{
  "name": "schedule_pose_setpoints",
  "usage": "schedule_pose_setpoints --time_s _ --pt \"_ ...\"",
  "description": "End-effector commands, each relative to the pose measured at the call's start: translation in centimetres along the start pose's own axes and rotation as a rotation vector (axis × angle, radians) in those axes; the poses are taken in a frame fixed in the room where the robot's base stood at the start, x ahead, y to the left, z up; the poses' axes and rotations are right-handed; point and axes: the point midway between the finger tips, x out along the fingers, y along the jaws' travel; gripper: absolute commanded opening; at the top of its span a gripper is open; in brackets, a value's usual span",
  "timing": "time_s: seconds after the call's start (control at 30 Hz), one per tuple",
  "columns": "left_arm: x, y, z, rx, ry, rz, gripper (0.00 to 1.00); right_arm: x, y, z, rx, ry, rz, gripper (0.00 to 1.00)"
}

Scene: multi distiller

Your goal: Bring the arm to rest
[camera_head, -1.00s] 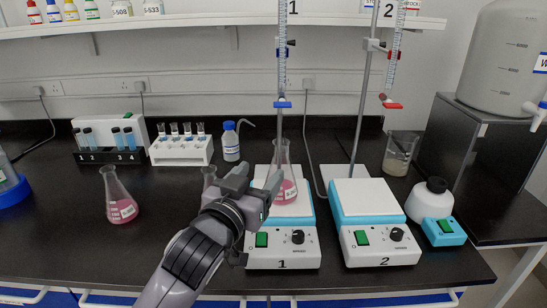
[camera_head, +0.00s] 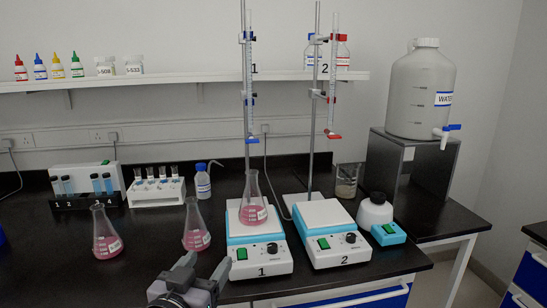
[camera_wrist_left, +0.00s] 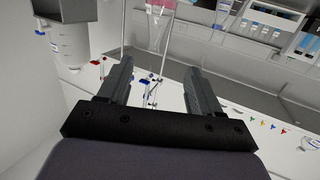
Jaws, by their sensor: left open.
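My left gripper (camera_head: 205,275) is at the bottom of the head view, low in front of the bench edge and to the left of stirrer 1 (camera_head: 260,262). It is open and empty; in the left wrist view its two fingers (camera_wrist_left: 158,85) stand apart with nothing between them. A flask with pink liquid (camera_head: 253,212) stands on the plate of stirrer 1, apart from the gripper. My right gripper is not in view.
Two more pink flasks (camera_head: 105,240) (camera_head: 196,235) stand on the black bench. Stirrer 2 (camera_head: 335,248) has a bare plate. Burettes (camera_head: 248,60) on stands rise behind. A large water tank (camera_head: 418,95) stands on a dark stand at right.

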Motion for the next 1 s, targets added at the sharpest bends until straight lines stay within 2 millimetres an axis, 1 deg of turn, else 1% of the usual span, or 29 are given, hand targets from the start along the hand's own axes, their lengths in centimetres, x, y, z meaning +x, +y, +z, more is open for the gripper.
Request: schedule_pose_setpoints --time_s 0.03,0.17,0.2,0.27,0.3,0.37,0.4,0.47,0.5,0.6,0.7,0.8,0.9,1.0 --pt "-0.6 -0.3 2.4 -0.002 -0.04 0.0 0.64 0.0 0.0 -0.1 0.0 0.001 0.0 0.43" --pt "-2.4 -0.8 8.1 -0.005 -0.133 0.004 0.64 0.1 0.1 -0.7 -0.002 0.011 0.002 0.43" --pt "-3.3 -1.0 10.2 -0.008 -0.166 0.005 0.64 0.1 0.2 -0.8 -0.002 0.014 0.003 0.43" --pt "-4.8 -1.3 13.2 -0.009 -0.216 0.005 0.64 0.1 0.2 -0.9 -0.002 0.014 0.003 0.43" --pt "-5.9 -1.5 15.1 -0.01 -0.248 0.006 0.64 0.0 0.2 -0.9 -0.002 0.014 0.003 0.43" --pt "-7.8 -1.8 18.0 -0.011 -0.299 0.005 0.64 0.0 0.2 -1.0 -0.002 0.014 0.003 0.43" --pt "-9.2 -1.9 19.9 -0.011 -0.331 0.005 0.64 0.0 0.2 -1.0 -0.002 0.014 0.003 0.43" --pt "-11.4 -2.2 22.5 -0.012 -0.379 0.002 0.64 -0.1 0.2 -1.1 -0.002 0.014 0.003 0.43" --pt "-12.9 -2.3 24.0 -0.01 -0.408 0.001 0.64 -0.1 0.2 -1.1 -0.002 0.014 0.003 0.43" --pt "-16.3 -2.6 27.1 -0.008 -0.471 -0.003 0.64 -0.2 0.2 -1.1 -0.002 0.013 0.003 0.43" --pt "-18.9 -2.9 29.2 -0.006 -0.516 -0.007 0.64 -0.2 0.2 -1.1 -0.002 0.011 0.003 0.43" --pt "-20.4 -3.0 30.2 -0.002 -0.539 -0.009 0.64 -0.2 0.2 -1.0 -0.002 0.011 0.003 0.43" --pt "-20.9 -3.1 30.6 -0.001 -0.548 -0.01 0.64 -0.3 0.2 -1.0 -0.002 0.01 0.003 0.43" --pt "-21.0 -3.1 30.7 -0.001 -0.548 -0.01 0.64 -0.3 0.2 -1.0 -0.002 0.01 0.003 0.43"
